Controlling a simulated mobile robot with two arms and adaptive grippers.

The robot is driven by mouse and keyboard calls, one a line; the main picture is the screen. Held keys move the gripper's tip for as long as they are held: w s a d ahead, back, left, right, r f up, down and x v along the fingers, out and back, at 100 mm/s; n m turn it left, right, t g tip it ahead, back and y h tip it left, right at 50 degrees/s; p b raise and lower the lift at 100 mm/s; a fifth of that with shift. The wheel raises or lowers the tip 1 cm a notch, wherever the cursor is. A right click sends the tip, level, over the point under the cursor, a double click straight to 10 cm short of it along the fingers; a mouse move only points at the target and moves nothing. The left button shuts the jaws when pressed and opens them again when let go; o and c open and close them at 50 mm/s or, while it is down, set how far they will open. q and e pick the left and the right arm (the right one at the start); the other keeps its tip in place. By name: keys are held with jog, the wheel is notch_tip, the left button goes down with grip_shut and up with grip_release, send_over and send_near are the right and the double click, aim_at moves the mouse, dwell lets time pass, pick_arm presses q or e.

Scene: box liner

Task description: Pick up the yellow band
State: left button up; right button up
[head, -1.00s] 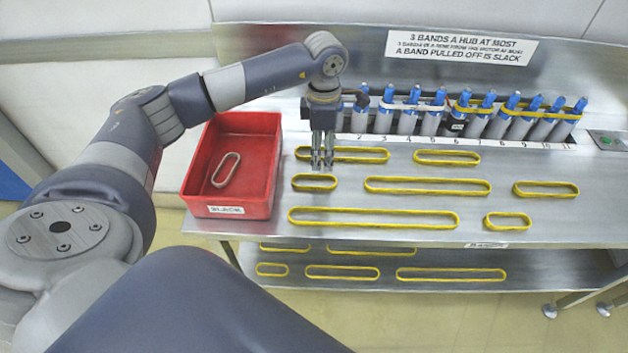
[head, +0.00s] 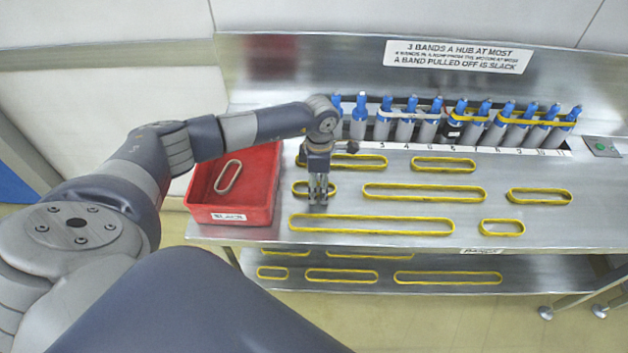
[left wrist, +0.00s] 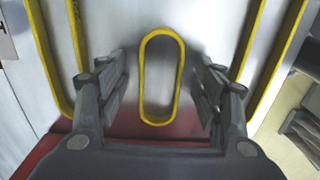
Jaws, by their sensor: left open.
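Several yellow bands lie on the steel table. A small oval yellow band (head: 298,188) lies near the red tray, partly hidden behind my left gripper (head: 318,202). In the left wrist view the small band (left wrist: 143,80) lies lengthwise between the two fingers of my open left gripper (left wrist: 161,78), one finger on each side with gaps between. I cannot tell how high the fingertips are above the table. Longer yellow bands lie in front (head: 370,225), to the right (head: 425,193) and behind (head: 365,161). My right gripper is not in view.
The red tray (head: 232,215) left of my gripper holds a pale band (head: 228,177). A row of blue-topped hubs (head: 405,125) stands along the back, some joined by bands. A lower shelf (head: 345,285) holds more yellow bands. A green button (head: 601,146) sits at right.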

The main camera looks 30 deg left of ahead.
pick_arm(q)
jog(key=c, duration=0.9)
jog(key=shift+r, duration=0.1)
jog(key=shift+r+b, duration=0.3)
jog(key=shift+r, duration=0.15)
notch_tip(320, 180, up, 2)
jog(key=shift+s+d+r+b, duration=0.15)
jog(key=shift+r+b, duration=0.05)
jog(key=shift+b, duration=0.45)
jog(key=s+d+b, duration=0.1)
jog(key=s+d, duration=0.2)
jog(key=s, duration=0.1)
jog(key=s+d+r+b, duration=0.1)
jog(key=s+d, duration=0.2)
jog(key=d, duration=0.1)
jog(key=s+d+b, duration=0.1)
jog(key=s+d, duration=0.2)
jog(key=s, duration=0.1)
jog(key=shift+s+d+r, duration=0.3)
